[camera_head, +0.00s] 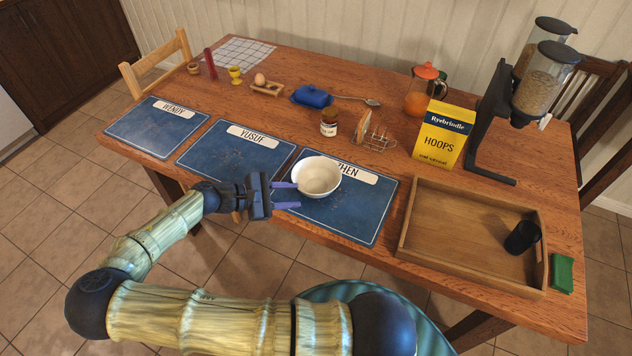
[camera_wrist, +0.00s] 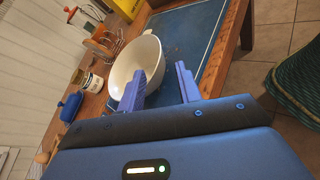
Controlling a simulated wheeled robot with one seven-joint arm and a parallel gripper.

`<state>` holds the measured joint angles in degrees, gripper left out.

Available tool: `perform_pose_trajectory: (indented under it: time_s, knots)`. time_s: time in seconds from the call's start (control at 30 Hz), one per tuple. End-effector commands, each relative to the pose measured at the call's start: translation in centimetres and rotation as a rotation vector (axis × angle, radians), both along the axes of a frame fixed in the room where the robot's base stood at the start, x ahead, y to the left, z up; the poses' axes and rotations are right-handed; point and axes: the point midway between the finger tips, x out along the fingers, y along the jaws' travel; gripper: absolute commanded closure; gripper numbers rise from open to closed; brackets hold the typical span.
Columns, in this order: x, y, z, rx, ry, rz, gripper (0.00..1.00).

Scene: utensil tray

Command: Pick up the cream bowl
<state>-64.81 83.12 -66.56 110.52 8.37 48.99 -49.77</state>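The cream bowl (camera_head: 319,178) stands upright and looks empty on the blue placemat (camera_head: 365,215), whose label is partly hidden by the bowl and reads "HEN". In the wrist view the bowl (camera_wrist: 137,66) lies just ahead of my gripper (camera_wrist: 160,70). One finger overlaps the bowl's near wall in that view, and the other is beside it over the mat. I cannot tell whether a finger touches the bowl.
A jar (camera_head: 328,124) and a toast rack (camera_head: 374,137) stand behind the bowl. A wooden tray (camera_head: 420,235) holding a black cup (camera_head: 522,237) is to the right. The YUSUF placemat (camera_head: 225,165) to the left is bare.

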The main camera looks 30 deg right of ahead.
Motion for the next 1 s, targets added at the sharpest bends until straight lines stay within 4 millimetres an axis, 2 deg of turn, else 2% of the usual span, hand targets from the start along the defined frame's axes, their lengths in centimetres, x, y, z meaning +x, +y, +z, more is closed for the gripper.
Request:
perform_pose_trajectory:
  time_s: [0.1,0.2,0.67,1.0]
  knots:
    - [-0.3,-2.0,-0.7,-0.003,0.000,-0.003,0.66]
    - [-0.5,-3.2,-1.1,-0.002,0.000,-0.003,0.66]
    - [-0.5,-4.0,-1.4,-0.001,0.000,-0.002,0.66]
    - [-0.9,-8.1,-2.7,-0.001,0.000,0.000,0.66]
